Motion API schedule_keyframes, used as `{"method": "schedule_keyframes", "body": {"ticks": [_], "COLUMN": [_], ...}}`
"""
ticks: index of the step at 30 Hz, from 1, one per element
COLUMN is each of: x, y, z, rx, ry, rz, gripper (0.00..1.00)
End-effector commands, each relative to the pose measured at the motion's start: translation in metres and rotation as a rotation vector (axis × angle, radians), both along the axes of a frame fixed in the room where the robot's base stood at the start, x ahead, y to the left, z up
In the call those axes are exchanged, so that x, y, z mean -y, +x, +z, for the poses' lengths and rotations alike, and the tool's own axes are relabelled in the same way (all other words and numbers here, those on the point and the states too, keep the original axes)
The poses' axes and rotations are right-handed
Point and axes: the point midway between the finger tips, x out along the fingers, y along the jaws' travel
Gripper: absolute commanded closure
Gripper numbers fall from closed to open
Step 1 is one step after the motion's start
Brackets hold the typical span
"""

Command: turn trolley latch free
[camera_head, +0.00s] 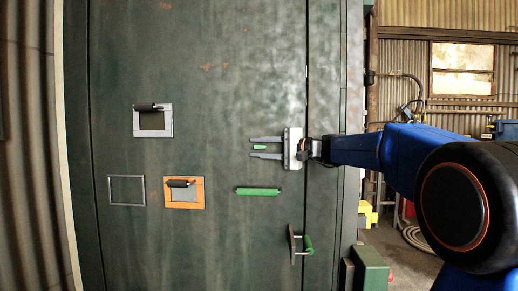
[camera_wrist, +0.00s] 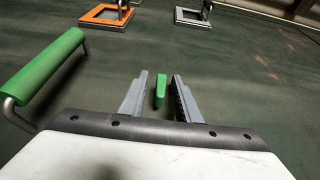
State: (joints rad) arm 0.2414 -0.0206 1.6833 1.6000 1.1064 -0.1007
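A small green piece (camera_head: 260,148) stands out from the dark green panel and looks like the latch. In the wrist view the small green piece (camera_wrist: 160,90) is upright between my two grey fingers, with a gap on each side. My gripper (camera_head: 252,147) is open and points left, with one finger above the piece and one below it. It also shows open in the wrist view (camera_wrist: 159,78). No finger visibly touches the piece. How the piece joins the panel is hard to see.
A horizontal green bar handle (camera_head: 258,191) is below my gripper, and a green-gripped lever (camera_head: 308,245) is lower right. An orange frame with a dark handle (camera_head: 184,205), a grey framed opening (camera_head: 168,134) and an empty frame (camera_head: 126,204) are to the left.

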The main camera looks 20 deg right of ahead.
Motion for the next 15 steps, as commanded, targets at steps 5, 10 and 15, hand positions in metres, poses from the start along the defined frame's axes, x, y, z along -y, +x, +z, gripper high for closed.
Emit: {"method": "schedule_keyframes", "body": {"ticks": [5, 10, 15], "x": [0.0, 0.005, 0.022], "y": [0.0, -0.003, -0.018], "z": [0.0, 0.001, 0.002], "rx": [0.001, 0.001, 0.001], "ry": [0.001, 0.001, 0.0], "rz": [0.0, -0.002, -0.004], "gripper": [0.7, 0.7, 0.7]}}
